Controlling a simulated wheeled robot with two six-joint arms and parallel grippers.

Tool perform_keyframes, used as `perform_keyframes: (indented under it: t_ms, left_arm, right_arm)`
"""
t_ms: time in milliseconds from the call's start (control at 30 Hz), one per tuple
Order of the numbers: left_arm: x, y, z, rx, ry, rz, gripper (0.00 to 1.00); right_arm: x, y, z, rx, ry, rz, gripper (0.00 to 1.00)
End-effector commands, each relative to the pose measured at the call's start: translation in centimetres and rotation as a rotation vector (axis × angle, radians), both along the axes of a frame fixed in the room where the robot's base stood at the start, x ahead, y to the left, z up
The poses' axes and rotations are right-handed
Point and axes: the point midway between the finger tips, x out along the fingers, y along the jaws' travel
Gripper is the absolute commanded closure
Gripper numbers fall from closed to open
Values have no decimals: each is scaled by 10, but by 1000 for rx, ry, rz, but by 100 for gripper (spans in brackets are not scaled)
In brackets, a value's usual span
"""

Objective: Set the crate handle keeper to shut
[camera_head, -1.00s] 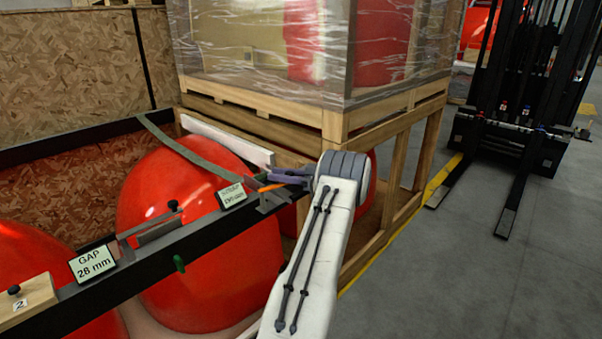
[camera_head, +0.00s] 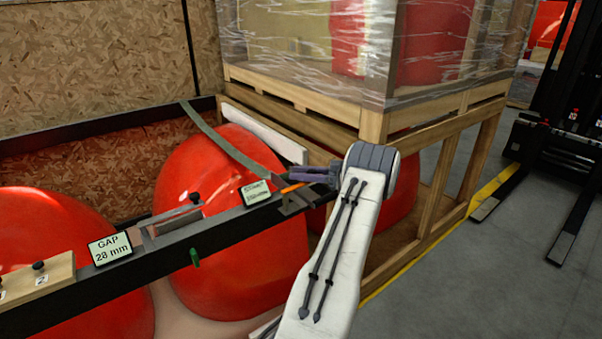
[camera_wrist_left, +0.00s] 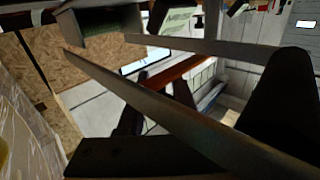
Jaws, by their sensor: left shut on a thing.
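My left gripper (camera_head: 311,175) is at the right end of the crate's dark rail (camera_head: 217,231). Its jaws are shut on a narrow orange piece (camera_head: 293,188), apparently the handle keeper, beside a small grey bracket (camera_head: 291,203). The orange piece also shows in the left wrist view (camera_wrist_left: 186,72), between long grey bars. The jaws hide part of it, and I cannot tell its setting. A small sign (camera_head: 256,192) stands on the rail just left of it; its words are too blurred to read. My right gripper is out of view.
Red nosecones (camera_head: 235,255) fill the crate below the rail. A grey strap (camera_head: 232,147) slants down towards my gripper. A "GAP 28 mm" sign (camera_head: 110,248) stands on the rail. A wrapped crate on a wooden frame (camera_head: 372,127) is close behind; a forklift (camera_head: 560,140) stands at the right.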

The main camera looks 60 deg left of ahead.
Motion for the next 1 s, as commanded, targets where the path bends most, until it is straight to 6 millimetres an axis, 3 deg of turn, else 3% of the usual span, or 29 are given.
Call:
perform_keyframes:
  t_ms: [33, 67, 133, 567, 1000]
  left_arm:
    - [-1, 2, 2, 4, -1, -1, 100]
    - [-1, 2, 2, 4, -1, -1, 62]
    - [0, 2, 2, 4, -2, -2, 36]
    - [9, -6, 0, 4, -3, -8, 36]
    - [69, -59, -1, 4, -3, -8, 36]
  right_arm:
    - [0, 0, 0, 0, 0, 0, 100]
    - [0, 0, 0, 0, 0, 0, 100]
    - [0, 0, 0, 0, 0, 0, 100]
    - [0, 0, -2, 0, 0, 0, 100]
    - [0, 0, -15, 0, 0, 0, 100]
